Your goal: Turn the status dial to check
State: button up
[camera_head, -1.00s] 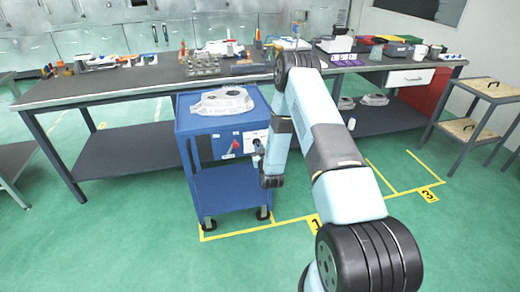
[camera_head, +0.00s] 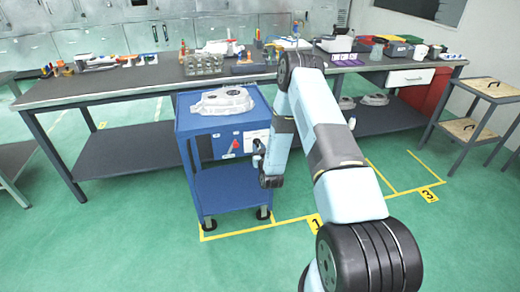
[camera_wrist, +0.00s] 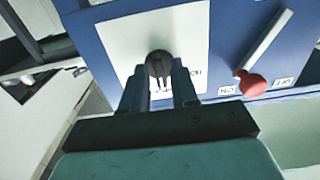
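The status dial (camera_wrist: 159,62) is a dark round knob on a white plate (camera_wrist: 115,36) on the blue cart's front panel, in the wrist view. My gripper (camera_wrist: 159,70) has one fingertip on each side of the knob, and the knob fills the space between the tips. The dial's pointer and most of its printed label are hidden or too small to read. In the head view the white plate (camera_head: 256,136) shows at the right of the cart's panel, and my gripper end covers part of it.
A red-knobbed lever (camera_wrist: 252,85) with small printed labels is right of the dial. The blue cart (camera_head: 222,186) carries a grey casting (camera_head: 222,101). A long workbench (camera_head: 120,88) with tools and parts stands behind. Green floor is open in front.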

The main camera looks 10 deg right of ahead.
jog(key=shift+o, duration=0.7)
jog(key=s, duration=1.3)
jog(key=shift+s, duration=0.35)
jog(key=w+r+n+g, duration=0.1)
jog(key=w+r+g, duration=0.15)
jog(key=r, duration=0.85)
jog(key=w+r+g, duration=0.2)
jog(key=w+r, duration=0.1)
jog(key=r, duration=0.9)
jog(key=s+r+g, duration=0.2)
jog(key=s+r, duration=0.2)
jog(key=r, duration=0.5)
jog(key=s+r+g, duration=0.3)
jog(key=s+r, duration=0.8)
jog(key=s, duration=0.4)
jog(key=s+r+g, duration=0.1)
jog(key=s+r, duration=0.1)
jog(key=s, duration=0.8)
jog(key=s+r+m+g, duration=0.1)
jog(key=s+r+g, duration=0.1)
jog(key=s, duration=0.8)
jog(key=shift+s+d+r, duration=0.25)
jog(key=shift+s+r, duration=0.05)
jog(key=shift+r, duration=0.15)
